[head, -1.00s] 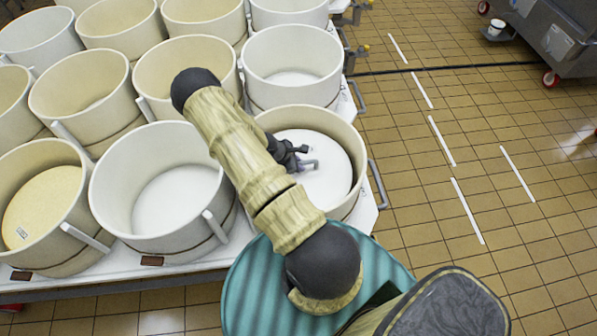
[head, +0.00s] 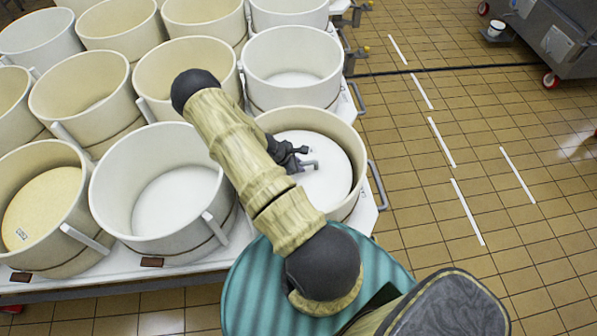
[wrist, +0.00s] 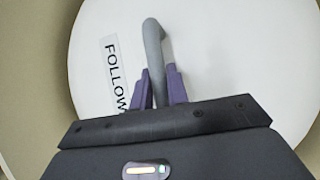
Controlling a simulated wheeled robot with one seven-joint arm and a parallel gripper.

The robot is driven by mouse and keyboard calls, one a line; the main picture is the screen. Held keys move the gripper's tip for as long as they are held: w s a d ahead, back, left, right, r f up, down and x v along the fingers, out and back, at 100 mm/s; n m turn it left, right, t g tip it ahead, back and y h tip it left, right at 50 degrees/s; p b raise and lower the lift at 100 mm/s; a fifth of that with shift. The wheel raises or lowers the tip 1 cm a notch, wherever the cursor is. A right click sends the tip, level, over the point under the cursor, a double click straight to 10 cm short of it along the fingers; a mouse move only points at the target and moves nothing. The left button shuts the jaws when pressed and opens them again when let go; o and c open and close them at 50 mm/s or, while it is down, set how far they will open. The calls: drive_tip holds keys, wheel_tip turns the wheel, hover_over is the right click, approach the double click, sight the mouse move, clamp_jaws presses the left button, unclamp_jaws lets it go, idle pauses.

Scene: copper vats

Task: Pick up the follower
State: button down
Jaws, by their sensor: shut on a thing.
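The follower (head: 330,186) is a white round disc lying inside the near right vat (head: 349,123). It carries a grey bent handle. In the wrist view the follower (wrist: 215,60) fills most of the picture, with a label (wrist: 115,75) whose visible letters read "FOLLOW". My gripper (wrist: 160,78) is shut on the follower's grey handle (wrist: 153,38), with a purple finger on each side of it. In the head view my gripper (head: 298,163) is inside the vat over the disc. My arm covers the left part of the vat.
Several cream and white vats stand close together on a pale table, including a white vat (head: 150,215) just left. Another vat (head: 20,240) holds a yellowish disc. A grey wheeled cart (head: 560,40) stands far right.

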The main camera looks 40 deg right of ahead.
drive_tip(key=shift+r, duration=0.1)
wheel_tip(320, 180, up, 18)
drive_tip(key=p, duration=0.1)
idle(0.7)
drive_tip(key=shift+p, duration=0.3)
